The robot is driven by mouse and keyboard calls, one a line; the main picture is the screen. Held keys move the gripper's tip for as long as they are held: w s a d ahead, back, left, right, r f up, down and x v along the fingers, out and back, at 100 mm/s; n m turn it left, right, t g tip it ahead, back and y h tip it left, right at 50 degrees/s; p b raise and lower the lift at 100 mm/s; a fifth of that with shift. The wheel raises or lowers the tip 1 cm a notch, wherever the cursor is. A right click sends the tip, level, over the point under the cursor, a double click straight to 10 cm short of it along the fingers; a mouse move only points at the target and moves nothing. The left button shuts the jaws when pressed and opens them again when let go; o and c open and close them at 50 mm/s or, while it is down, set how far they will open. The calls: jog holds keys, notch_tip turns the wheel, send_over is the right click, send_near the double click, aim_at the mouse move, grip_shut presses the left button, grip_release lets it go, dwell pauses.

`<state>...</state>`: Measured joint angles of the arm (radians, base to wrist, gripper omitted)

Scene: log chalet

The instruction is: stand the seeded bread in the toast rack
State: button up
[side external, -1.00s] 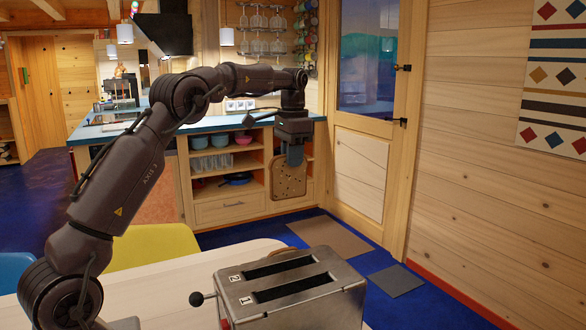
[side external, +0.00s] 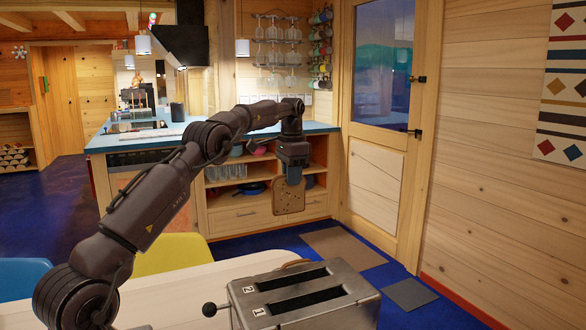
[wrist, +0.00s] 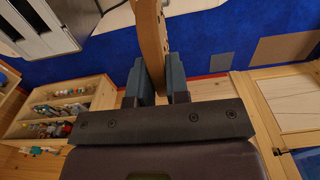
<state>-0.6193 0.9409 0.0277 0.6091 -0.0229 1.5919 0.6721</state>
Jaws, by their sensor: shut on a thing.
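My gripper (side external: 293,180) is shut on the seeded bread (side external: 289,200), a brown slice that hangs upright below the fingers. The bread is in the air, behind and above the toaster as seen from the side. In the wrist view the slice (wrist: 153,35) shows edge-on between the two blue-grey fingers of my gripper (wrist: 159,85). I cannot make out a toast rack in either view.
A metal two-slot toaster (side external: 340,305) with a black lever stands on the pale table (side external: 190,284). A small brown thing (side external: 295,263) shows partly behind it. Yellow (side external: 172,253) and blue (side external: 22,276) chairs stand at the table. A shelf unit (side external: 240,220) is beyond.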

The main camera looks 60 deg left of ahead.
aim_at(292, 206)
notch_tip(292, 206, down, 12)
jog(key=shift+f, duration=0.2)
dwell(0.4)
notch_tip(292, 206, down, 9)
dwell(1.2)
dwell(0.3)
jog(key=o, duration=0.7)
notch_tip(292, 206, up, 13)
jog(key=shift+f, duration=0.1)
